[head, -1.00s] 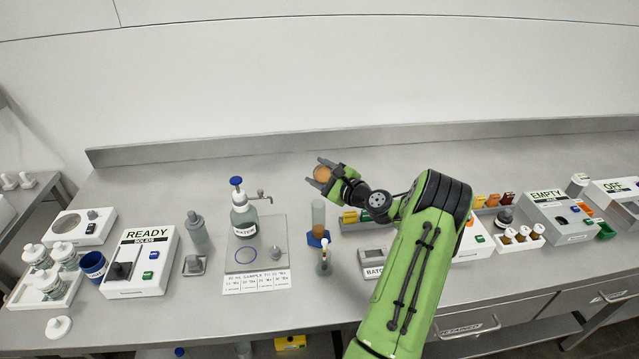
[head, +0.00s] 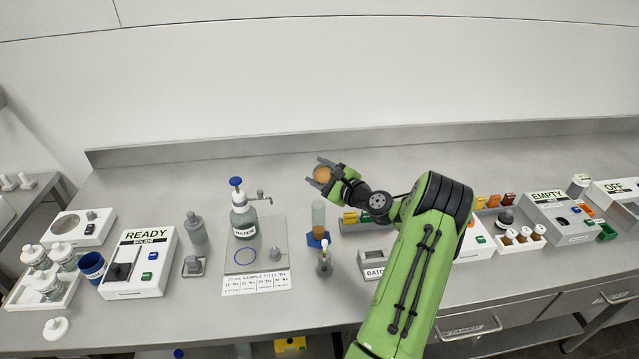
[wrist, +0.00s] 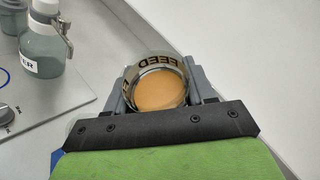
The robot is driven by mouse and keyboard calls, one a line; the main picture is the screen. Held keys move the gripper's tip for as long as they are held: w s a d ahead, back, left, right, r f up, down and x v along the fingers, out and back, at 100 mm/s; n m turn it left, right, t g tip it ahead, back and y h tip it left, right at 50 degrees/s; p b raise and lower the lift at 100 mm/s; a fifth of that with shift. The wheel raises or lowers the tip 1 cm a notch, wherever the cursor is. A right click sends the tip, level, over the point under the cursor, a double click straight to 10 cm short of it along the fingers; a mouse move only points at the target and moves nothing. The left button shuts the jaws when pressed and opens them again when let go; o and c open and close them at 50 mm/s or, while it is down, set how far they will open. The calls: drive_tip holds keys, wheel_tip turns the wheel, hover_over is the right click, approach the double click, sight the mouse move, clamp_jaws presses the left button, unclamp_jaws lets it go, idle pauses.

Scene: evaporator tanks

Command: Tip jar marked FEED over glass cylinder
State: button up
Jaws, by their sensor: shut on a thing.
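The jar marked FEED (wrist: 158,88) is between the fingers of my gripper, which is shut on it. Its mouth and orange contents show in the wrist view, with the FEED lettering upside down along the far side. In the head view the jar (head: 322,175) shows as an orange round between the fingertips of my gripper (head: 325,174). The glass cylinder (head: 318,214) stands upright on a blue six-sided foot (head: 317,240), just below the gripper in the picture. I cannot tell how far the jar is tilted, or whether anything is flowing.
A WATER bottle (head: 243,217) with a blue cap stands on a grey plate (head: 270,230) to the left. Several coloured pieces lie in trays to the right. The bench behind my gripper is clear.

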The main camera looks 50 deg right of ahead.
drive_tip(key=shift+r+n+t+b, duration=0.55)
drive_tip(key=shift+n+b, duration=0.45)
drive_tip(key=shift+b, duration=0.7)
drive_tip(key=shift+r+n+t+b, duration=0.5)
drive_tip(key=shift+n+b, duration=0.5)
drive_tip(key=shift+b, duration=0.65)
idle(4.7)
